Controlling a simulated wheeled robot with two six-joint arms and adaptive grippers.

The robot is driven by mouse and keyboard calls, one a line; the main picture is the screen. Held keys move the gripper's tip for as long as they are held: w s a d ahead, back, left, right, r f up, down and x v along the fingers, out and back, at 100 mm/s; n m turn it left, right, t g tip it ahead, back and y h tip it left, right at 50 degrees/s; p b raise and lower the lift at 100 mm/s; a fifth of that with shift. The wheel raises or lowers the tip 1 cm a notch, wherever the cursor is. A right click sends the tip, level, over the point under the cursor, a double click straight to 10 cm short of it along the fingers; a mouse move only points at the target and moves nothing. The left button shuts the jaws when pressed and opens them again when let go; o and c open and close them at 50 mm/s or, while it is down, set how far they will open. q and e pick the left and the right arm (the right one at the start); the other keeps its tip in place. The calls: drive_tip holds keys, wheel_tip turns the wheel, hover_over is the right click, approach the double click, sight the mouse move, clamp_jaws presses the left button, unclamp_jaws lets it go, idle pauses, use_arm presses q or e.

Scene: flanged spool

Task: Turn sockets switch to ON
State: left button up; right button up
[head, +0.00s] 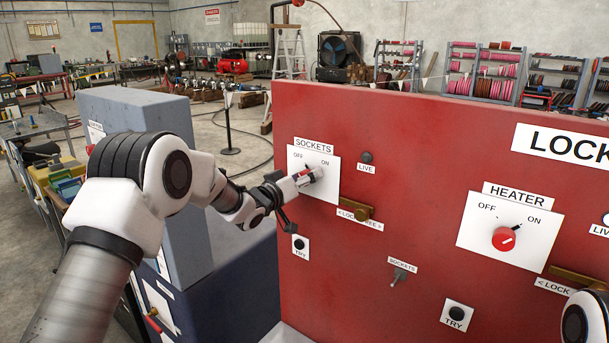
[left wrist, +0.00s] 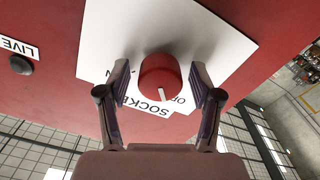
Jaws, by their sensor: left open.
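The sockets switch is a red round knob (left wrist: 160,77) with a white pointer mark, on a white plate (head: 327,187) marked OFF and ON on the red panel. In the left wrist view the pointer aims down toward the upside-down SOCKETS label, close to the OFF lettering; the ON lettering is mostly covered. My left gripper (head: 307,176) is at this plate and hides most of the knob in the head view. In the left wrist view its open fingers (left wrist: 160,90) stand on both sides of the knob, with gaps visible. My right gripper is out of view.
Below the plate are a brass lock slide (head: 358,212), a TRY button (head: 299,244) and a SOCKETS toggle (head: 399,278). A LIVE lamp (head: 367,157) sits beside it. The HEATER knob (head: 503,239) is to the right. A blue-grey cabinet (head: 135,112) stands behind my left arm.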

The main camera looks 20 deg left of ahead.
use_arm(q)
drive_tip(key=c, duration=1.1)
drive_tip(key=shift+c, duration=0.2)
drive_tip(key=shift+f, duration=0.1)
drive_tip(key=shift+f+m+b, duration=0.1)
drive_tip(key=shift+m+b, duration=0.9)
drive_tip(key=shift+b, duration=0.2)
drive_tip(key=m+b, duration=0.5)
drive_tip(key=shift+d+f, duration=0.1)
drive_tip(key=m+b, duration=0.4)
drive_tip(key=m, duration=0.1)
drive_tip(key=shift+m+b, duration=0.3)
drive_tip(key=shift+d+m+b, duration=0.1)
drive_tip(key=shift+m+b, duration=1.1)
drive_tip(key=shift+m, duration=0.4)
